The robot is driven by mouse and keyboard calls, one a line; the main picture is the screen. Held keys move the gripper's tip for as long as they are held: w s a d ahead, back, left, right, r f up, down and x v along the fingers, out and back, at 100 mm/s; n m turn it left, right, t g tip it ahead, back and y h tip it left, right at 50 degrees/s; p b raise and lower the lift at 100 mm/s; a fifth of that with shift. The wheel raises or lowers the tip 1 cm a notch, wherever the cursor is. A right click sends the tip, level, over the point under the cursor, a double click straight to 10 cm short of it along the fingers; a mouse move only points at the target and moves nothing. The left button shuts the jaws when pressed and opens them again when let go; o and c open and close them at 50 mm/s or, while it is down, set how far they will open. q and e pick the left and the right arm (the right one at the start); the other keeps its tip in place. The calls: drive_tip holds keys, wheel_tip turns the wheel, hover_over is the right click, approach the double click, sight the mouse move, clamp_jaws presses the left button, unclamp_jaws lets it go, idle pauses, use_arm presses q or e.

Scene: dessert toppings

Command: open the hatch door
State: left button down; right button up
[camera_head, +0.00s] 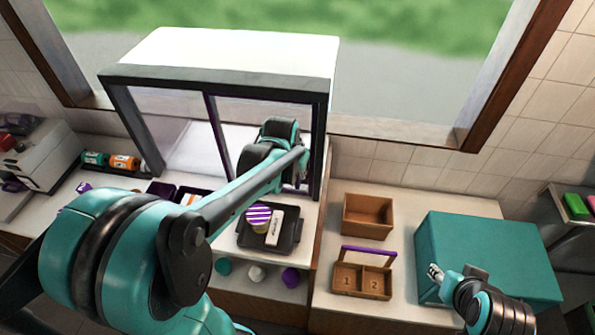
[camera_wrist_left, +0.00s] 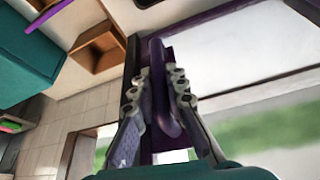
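The hatch is a white-topped cabinet (camera_head: 230,55) with a dark frame and clear panes at the back of the counter. Its door (camera_wrist_left: 230,50) shows in the left wrist view as a pale pane with a purple edge. The upright purple door handle (camera_wrist_left: 157,60) lies beside the dark frame post. My left gripper (camera_wrist_left: 160,75) has one finger on each side of this handle, close against it. In the head view my left gripper (camera_head: 300,168) is at the hatch's right front, partly hidden by my arm. My right gripper (camera_head: 436,272) is small, over the teal box; its finger gap is unclear.
A dark tray (camera_head: 290,240) with a striped jar lies before the hatch. An open brown box (camera_head: 368,215), a handled two-part caddy (camera_head: 362,280) and a large teal box (camera_head: 485,250) stand to the right.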

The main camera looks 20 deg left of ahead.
use_arm(q)
drive_tip(key=s+a+b, duration=0.1)
drive_tip(key=s+a, duration=0.2)
drive_tip(key=a, duration=0.9)
drive_tip(key=s+a+b, duration=0.1)
drive_tip(key=s+a, duration=0.2)
drive_tip(key=a, duration=1)
drive_tip(key=shift+s, duration=0.3)
drive_tip(key=c, duration=1.5)
unclamp_jaws()
drive_tip(key=shift+c, duration=0.2)
drive_tip(key=shift+r, duration=0.1)
drive_tip(key=v, duration=1.2)
